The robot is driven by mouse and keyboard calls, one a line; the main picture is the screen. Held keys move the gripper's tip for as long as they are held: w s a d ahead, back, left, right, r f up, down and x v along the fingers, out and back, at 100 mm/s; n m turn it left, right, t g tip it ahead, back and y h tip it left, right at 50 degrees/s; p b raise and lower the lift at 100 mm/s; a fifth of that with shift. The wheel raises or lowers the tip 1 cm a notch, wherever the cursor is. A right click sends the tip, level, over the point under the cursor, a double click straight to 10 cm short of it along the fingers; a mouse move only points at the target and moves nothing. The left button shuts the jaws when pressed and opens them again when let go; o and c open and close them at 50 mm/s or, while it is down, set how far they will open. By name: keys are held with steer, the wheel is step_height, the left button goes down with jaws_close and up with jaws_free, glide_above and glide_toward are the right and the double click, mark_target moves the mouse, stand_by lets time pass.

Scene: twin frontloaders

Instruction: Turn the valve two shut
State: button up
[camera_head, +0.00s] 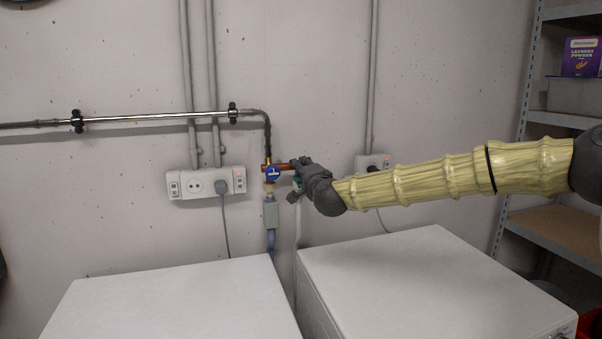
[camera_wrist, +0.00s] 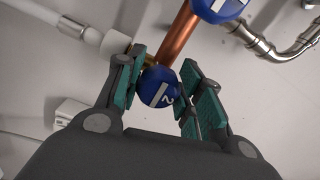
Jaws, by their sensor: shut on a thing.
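The valve two knob (camera_wrist: 157,88) is a round blue knob with a white bar and the digit 2, at the middle of the wrist view. My gripper (camera_wrist: 163,84) is shut on this knob, with teal finger pads on both sides of it. The white bar looks slanted in that view. In the head view my gripper (camera_head: 297,174) is at the right end of the short copper pipe and covers valve two. Another blue knob (camera_head: 272,173) with a white bar sits just left of it; it also shows at the top of the wrist view (camera_wrist: 221,5).
A copper pipe (camera_wrist: 178,35) joins the two valves. A wall pipe (camera_head: 160,117) runs left from there. Sockets (camera_head: 207,183) are on the wall. Two white machine tops (camera_head: 175,305) (camera_head: 430,285) stand below, with a narrow gap between. A shelf rack (camera_head: 555,120) stands at right.

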steer(key=shift+w+d, duration=0.1)
steer(key=shift+d, duration=0.15)
steer(key=o, duration=0.9)
steer(key=shift+d, duration=0.15)
steer(key=shift+o, duration=0.6)
steer(key=shift+d+r, duration=0.1)
steer(key=shift+a, duration=0.4)
steer(key=shift+s+d, duration=0.25)
steer(key=shift+s, duration=0.3)
steer(key=v, duration=1.1)
